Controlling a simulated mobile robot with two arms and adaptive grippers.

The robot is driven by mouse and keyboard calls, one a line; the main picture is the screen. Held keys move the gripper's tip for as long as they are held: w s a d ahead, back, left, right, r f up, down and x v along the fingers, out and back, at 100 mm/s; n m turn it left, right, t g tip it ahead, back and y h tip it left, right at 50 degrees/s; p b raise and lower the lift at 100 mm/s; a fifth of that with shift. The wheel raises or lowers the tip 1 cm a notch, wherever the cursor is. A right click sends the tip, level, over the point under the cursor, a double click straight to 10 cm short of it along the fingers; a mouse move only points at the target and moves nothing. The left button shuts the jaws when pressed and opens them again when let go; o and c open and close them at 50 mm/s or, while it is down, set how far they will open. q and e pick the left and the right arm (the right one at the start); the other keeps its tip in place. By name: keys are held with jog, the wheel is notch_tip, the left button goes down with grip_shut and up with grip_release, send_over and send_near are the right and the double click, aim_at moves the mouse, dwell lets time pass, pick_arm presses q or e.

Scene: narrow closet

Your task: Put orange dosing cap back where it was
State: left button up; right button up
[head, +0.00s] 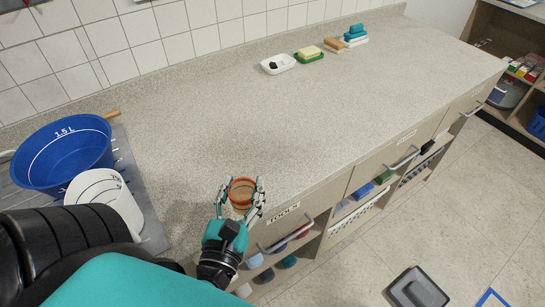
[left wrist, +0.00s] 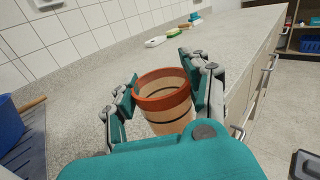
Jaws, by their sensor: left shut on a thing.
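The orange dosing cap (head: 242,190) is a small open cup with an orange rim and a see-through, dark-ringed body. In the left wrist view the cap (left wrist: 164,100) sits upright between the fingers. My left gripper (head: 241,196) is shut on it, near the front edge of the counter above the "TOOLS" drawer. The left gripper also shows in the left wrist view (left wrist: 162,95). Whether the cap touches the counter is hard to tell. My right gripper is not in view.
A blue measuring tub (head: 62,152) and a white measuring cup (head: 104,196) stand on a grey mat (head: 150,222) at the left. The middle counter (head: 230,115) is clear.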

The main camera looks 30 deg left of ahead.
pick_arm(q)
jog(key=shift+w+a+f+b, duration=0.1)
jog(key=shift+w+b, duration=0.15)
jog(key=shift+w, duration=0.3)
jog(key=shift+w+a+f+b, duration=0.1)
jog(key=shift+w+b, duration=0.15)
jog(key=shift+w, duration=0.3)
jog(key=p+x, duration=0.1)
jog(key=x, duration=0.2)
jog(key=d+p+x, duration=0.1)
jog(key=x, duration=0.3)
jog(key=w+d+p+x, duration=0.1)
jog(key=x, duration=0.2)
jog(key=shift+w+f, duration=0.15)
jog(key=shift+f, duration=0.15)
jog(key=shift+w+f, duration=0.15)
jog(key=shift+f, duration=1.7)
jog(key=shift+b, duration=0.3)
jog(key=shift+f, duration=0.25)
jog(key=o, duration=1.1)
jog(key=shift+r, duration=0.1)
jog(key=shift+o, duration=0.2)
